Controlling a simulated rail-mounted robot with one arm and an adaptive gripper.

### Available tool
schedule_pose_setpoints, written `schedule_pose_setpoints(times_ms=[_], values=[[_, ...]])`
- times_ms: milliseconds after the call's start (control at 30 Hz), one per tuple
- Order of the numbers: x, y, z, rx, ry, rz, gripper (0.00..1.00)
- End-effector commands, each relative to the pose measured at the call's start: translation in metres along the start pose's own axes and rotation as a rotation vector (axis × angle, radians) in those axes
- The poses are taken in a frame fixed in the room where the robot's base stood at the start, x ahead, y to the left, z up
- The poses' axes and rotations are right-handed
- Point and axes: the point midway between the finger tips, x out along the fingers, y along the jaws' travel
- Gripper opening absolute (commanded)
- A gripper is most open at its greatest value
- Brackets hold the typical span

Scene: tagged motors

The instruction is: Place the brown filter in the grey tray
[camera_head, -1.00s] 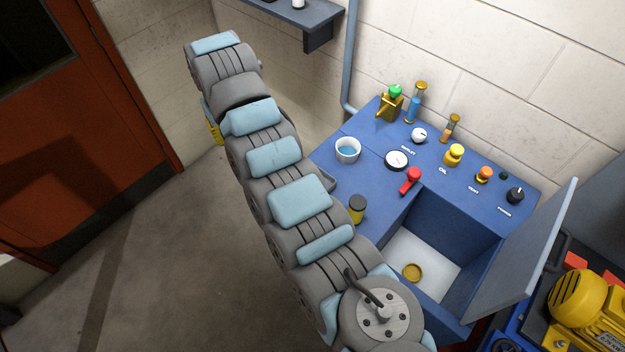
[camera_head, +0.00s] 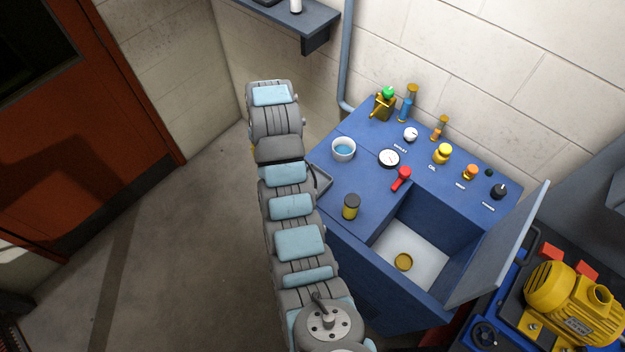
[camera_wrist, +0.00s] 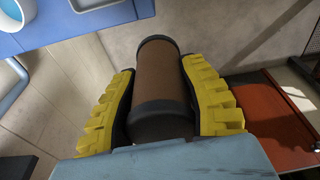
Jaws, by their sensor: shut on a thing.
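The brown filter (camera_wrist: 160,80) is a brown cylinder with black end caps. In the wrist view it lies lengthwise between the yellow fingers of my gripper (camera_wrist: 165,97), which is shut on it. The filter is hidden in the head view, where only a sliver of yellow shows beside my arm. A grey tray (camera_head: 323,183) shows in part at the left side of the blue bench, just right of my arm. My arm covers the rest of it, and I cannot see what it holds.
The blue bench (camera_head: 348,276) carries a white bowl (camera_head: 343,149) of blue liquid, a dark-capped yellow jar (camera_head: 351,207), a red-handled valve (camera_head: 401,179) and several knobs. A wall shelf (camera_head: 310,22) stands above. The floor left is clear.

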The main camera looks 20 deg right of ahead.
Motion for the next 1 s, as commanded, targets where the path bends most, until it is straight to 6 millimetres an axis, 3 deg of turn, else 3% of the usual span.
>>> schedule_pose_setpoints(times_ms=[700, 1000], values=[[0.004, 0.001, 0.027, -0.080, -0.003, -0.012, 0.05], [0.006, 0.001, 0.057, -0.172, -0.001, -0.027, 0.05]])
